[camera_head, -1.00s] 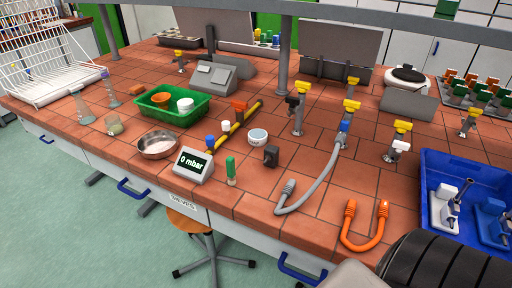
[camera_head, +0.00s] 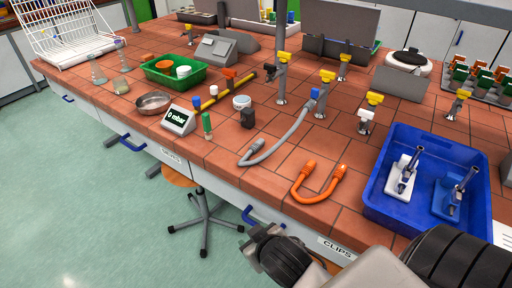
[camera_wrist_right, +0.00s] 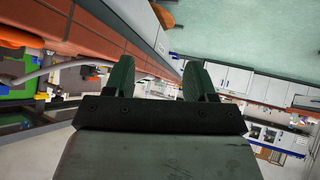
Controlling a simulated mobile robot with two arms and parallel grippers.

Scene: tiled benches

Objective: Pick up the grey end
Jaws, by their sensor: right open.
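The grey hose (camera_head: 292,130) lies on the tiled bench. Its grey end (camera_head: 246,158) rests near the bench's front edge, and its blue end (camera_head: 314,94) is up at a yellow-handled tap (camera_head: 325,88). My right gripper (camera_head: 250,240) is beyond the front edge, in front of the drawers and below the grey end in the picture, apart from it. In the right wrist view its two green fingers (camera_wrist_right: 157,78) are spread with nothing between them. A grey tube, probably the hose, shows there at the left (camera_wrist_right: 45,72). My left gripper is not in view.
An orange hose (camera_head: 318,192) lies right of the grey end. A blue tray (camera_head: 375,198) with burners stands farther right. A stool (camera_head: 203,222) is below.

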